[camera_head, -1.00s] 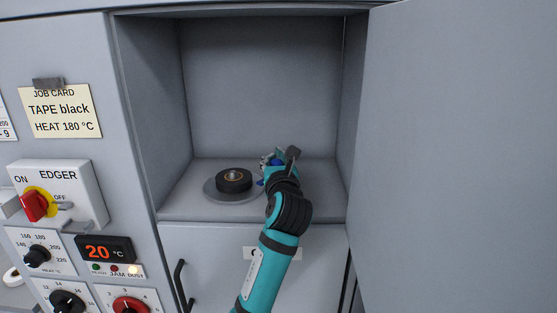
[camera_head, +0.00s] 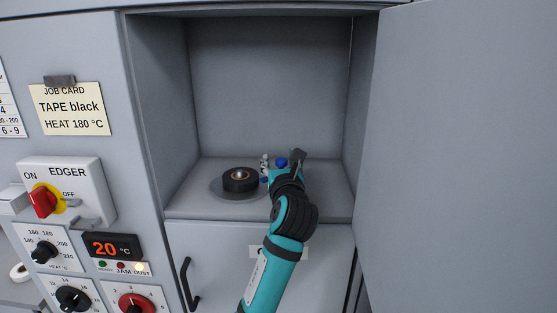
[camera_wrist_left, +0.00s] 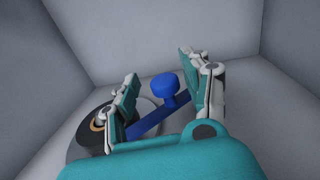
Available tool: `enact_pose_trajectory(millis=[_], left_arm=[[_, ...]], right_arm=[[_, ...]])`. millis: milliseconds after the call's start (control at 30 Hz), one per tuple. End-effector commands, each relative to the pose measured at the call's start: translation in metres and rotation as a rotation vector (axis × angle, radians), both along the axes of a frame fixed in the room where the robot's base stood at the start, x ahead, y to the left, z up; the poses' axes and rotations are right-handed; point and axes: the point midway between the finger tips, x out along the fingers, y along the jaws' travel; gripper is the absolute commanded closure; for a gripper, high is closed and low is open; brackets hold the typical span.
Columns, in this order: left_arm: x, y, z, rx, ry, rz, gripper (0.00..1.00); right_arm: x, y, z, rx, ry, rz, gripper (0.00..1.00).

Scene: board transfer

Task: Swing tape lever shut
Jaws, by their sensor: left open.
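The tape lever is blue with a round knob (camera_wrist_left: 165,86) and a flat arm (camera_wrist_left: 150,118) in the left wrist view. In the head view only its blue knob (camera_head: 281,162) shows clearly, behind my gripper. My left gripper (camera_wrist_left: 165,90) is open, with the knob between its two fingers and no clear contact. In the head view the gripper (camera_head: 280,168) is partly hidden by my own wrist. A black tape roll (camera_head: 240,179) lies on a round grey disc (camera_head: 226,194) left of the gripper. The roll also shows in the left wrist view (camera_wrist_left: 86,135), partly behind a finger.
The compartment's grey walls (camera_head: 265,85) enclose the lever and roll. An open door (camera_head: 460,150) stands at the right. The edger switch box (camera_head: 70,185) and dials are on the left panel. The compartment floor right of my arm (camera_head: 328,190) is clear.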

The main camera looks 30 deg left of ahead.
Motion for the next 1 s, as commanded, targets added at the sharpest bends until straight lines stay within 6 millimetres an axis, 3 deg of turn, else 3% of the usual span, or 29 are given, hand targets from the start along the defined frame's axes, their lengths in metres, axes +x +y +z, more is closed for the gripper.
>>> enact_pose_trajectory(millis=[300,500,1000], left_arm=[[-0.053,-0.043,0.000,-0.002,-0.001,-0.001,0.51],[-0.076,-0.061,-0.001,0.000,0.001,0.002,0.51],[-0.083,-0.067,0.000,-0.001,0.001,0.004,0.51]], right_arm=[[0.000,0.001,0.000,0.002,0.000,-0.001,1.00],[0.000,0.002,0.000,0.002,0.000,-0.001,1.00],[0.000,0.002,0.000,0.002,0.000,-0.001,1.00]])
